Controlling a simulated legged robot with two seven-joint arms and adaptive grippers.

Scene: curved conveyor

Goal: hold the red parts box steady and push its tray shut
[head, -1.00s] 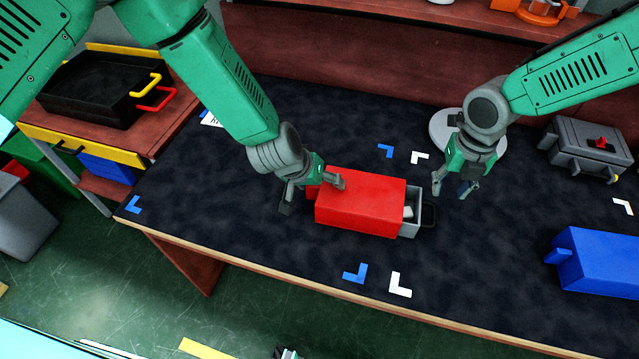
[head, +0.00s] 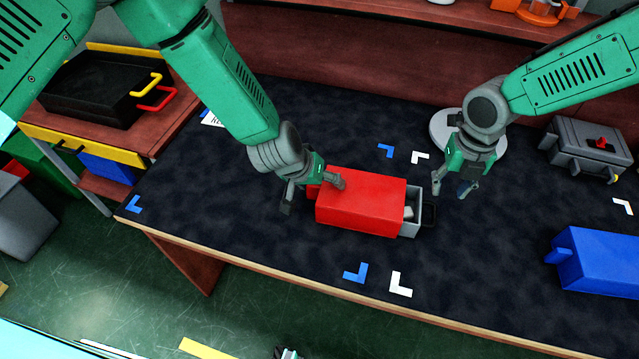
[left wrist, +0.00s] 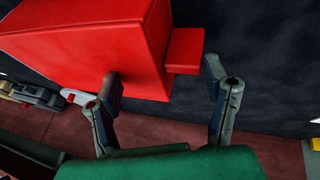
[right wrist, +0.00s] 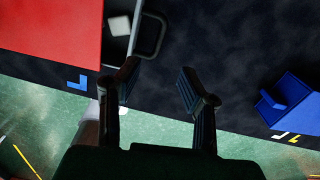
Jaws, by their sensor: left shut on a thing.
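The red parts box (head: 362,200) lies on the dark table top. Its grey tray (head: 410,227) sticks out a short way from the right end, with a black handle (head: 431,214) and a small white piece (right wrist: 119,25) inside. My left gripper (head: 313,195) is at the box's left end. In the left wrist view its fingers straddle that end, where a red tab (left wrist: 185,50) juts out, and it is shut on the box. My right gripper (head: 453,186) is open and empty, apart from the tray handle, just beyond it to the upper right.
A blue box (head: 600,260) stands at the right, and a grey case (head: 585,150) behind it. A round grey disc (head: 440,128) lies behind my right gripper. Blue and white corner marks (head: 400,285) are on the table. The table's front edge is close below the box.

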